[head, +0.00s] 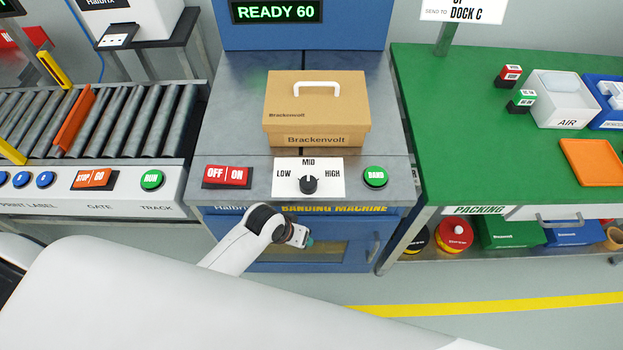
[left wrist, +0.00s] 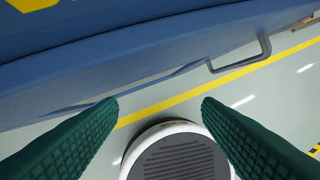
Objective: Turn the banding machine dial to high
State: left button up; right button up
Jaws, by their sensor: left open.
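The banding machine dial (head: 308,185) is a small black knob on a white plate marked LOW, MID and HIGH. The dial is not in that view. My right gripper is not in view.
A red OFF/ON switch (head: 227,176) is left of the dial and a green BAND button (head: 375,176) right of it. A Brackenvolt box (head: 316,115) sits behind. A roller track (head: 150,110) is left, a green packing table (head: 460,130) right. A door handle (head: 374,248) juts out below.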

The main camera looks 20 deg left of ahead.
pick_arm(q)
jog(key=d+r+h, duration=0.1)
jog(key=d+r, duration=0.3)
jog(key=r, duration=0.9)
jog(key=n+g+y, duration=0.3)
jog(key=n, duration=0.1)
send_near(308, 182)
jog(key=f, duration=0.4)
jog(key=f+b, duration=0.1)
jog(key=f, duration=0.4)
jog(key=shift+w+d, duration=0.1)
jog(key=shift+d, duration=0.1)
